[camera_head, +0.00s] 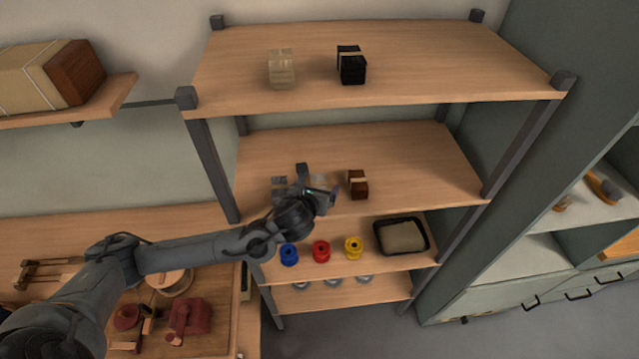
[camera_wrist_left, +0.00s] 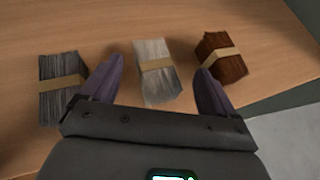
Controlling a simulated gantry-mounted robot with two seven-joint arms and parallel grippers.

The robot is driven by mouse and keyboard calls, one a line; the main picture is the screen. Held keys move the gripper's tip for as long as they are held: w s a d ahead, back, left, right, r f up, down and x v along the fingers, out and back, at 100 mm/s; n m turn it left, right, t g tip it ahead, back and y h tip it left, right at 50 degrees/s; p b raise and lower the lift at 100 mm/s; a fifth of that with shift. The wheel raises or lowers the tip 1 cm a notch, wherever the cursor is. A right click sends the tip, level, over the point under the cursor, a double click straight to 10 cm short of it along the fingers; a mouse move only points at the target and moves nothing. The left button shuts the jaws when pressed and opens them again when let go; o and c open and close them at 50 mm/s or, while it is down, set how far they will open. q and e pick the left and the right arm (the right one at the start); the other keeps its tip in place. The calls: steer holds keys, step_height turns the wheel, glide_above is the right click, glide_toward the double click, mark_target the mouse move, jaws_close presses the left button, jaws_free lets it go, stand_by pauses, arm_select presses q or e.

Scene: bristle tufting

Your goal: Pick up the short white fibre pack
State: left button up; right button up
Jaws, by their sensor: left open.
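The short white fibre pack (camera_wrist_left: 155,78) stands on the middle shelf, a pale bundle with a tan band. In the left wrist view it lies between the two fingers of my left gripper (camera_wrist_left: 155,88), which is open, with a gap on each side. In the head view my left gripper (camera_head: 318,193) is at the front of the middle shelf and mostly hides the white pack. A grey pack (camera_wrist_left: 62,84) is left of the left finger, and a brown pack (camera_wrist_left: 222,58) is beyond the right finger. My right gripper is not in view.
The top shelf (camera_head: 430,55) holds a taller cream pack (camera_head: 282,69) and a black pack (camera_head: 352,65). Below are blue (camera_head: 289,254), red (camera_head: 321,250) and yellow (camera_head: 353,247) spools and a black tray (camera_head: 427,249). The middle shelf (camera_head: 425,160) is clear to the right.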

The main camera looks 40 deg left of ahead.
arm_select(q)
steer(key=shift+x, duration=0.8)
steer(key=c, duration=1.3)
steer(key=shift+r, duration=0.15)
steer(key=shift+c, duration=0.2)
